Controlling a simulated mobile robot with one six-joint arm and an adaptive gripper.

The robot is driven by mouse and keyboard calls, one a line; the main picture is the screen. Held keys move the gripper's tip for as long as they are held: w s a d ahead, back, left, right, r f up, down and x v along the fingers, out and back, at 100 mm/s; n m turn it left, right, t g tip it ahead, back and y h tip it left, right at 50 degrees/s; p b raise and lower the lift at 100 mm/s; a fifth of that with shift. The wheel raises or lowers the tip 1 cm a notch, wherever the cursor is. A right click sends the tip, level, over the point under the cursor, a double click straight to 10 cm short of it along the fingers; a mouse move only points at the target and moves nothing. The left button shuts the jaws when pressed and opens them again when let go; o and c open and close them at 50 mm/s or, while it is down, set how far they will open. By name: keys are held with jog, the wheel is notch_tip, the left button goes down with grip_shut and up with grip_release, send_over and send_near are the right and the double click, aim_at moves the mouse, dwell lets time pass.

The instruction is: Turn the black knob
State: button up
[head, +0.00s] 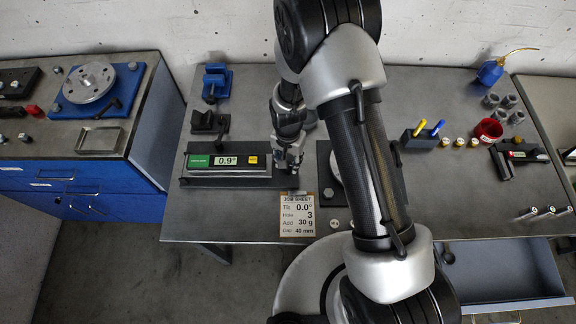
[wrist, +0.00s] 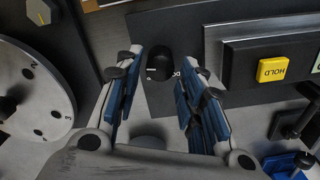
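The black knob (wrist: 160,62) stands on a dark plate in the wrist view, with small white marks beside its base. It lies between the two fingertips of my gripper (wrist: 167,64), with visible gaps on both sides. The blue-padded fingers are apart and hold nothing. In the head view my gripper (head: 291,155) is low over the bench, at the right end of the digital level (head: 205,172), and hides the knob. The level's display reads 0.9°. The job sheet (head: 297,214) lists tilt 0.0°, hole 3, add 30 g.
A numbered disc (wrist: 30,95) lies left of my fingers in the wrist view. The level's yellow HOLD button (wrist: 272,70) is at right. Blue (head: 216,82) and black (head: 207,121) clamp-like fixtures stand behind the level. A red cup (head: 488,131) stands at the right; the bench's back middle is clear.

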jog(key=shift+f, duration=1.85)
jog(key=shift+c, duration=0.3)
jog(key=c, duration=0.7)
